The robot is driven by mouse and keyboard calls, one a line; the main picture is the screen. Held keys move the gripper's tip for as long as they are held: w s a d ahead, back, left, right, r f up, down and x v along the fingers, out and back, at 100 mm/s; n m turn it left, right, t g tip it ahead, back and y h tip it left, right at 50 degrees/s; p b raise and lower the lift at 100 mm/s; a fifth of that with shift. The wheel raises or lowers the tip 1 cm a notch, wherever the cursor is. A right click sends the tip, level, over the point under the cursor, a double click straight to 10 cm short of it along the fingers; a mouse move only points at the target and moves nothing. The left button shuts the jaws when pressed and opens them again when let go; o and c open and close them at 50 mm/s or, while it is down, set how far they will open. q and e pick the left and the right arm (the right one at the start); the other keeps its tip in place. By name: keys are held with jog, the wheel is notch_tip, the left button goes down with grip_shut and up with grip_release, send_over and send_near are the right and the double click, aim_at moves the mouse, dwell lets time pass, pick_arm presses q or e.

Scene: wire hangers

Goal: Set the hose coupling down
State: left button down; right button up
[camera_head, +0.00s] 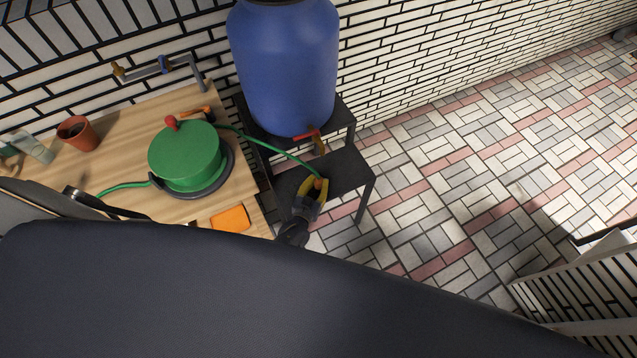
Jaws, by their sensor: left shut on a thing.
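The hose coupling (318,183) is a small orange piece on the end of a thin green hose (273,147). My left gripper (315,188), with yellow fingers, is shut on it. The fingers partly hide the coupling. The hose runs back left to a green hose reel (186,158) with a red knob, which sits on the wooden worktop. My right gripper is not in view.
A large blue barrel (284,65) with a red-handled tap (308,134) stands on the higher black stand behind the shelf. The wooden worktop (130,133) holds a terracotta pot (78,133) and an orange block (231,219). A wall tap (160,70) is behind. Tiled floor at right is open.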

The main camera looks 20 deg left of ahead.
pick_arm(q)
jog(key=shift+d+f, duration=0.1)
jog(key=c, duration=1.2)
grip_release()
jog(key=shift+o, duration=0.2)
jog(key=s+r, duration=0.2)
jog(key=s, duration=0.9)
jog(key=shift+s+a, duration=0.25)
jog(key=shift+a, duration=0.1)
jog(key=shift+o, duration=0.8)
jog(key=shift+s, duration=0.2)
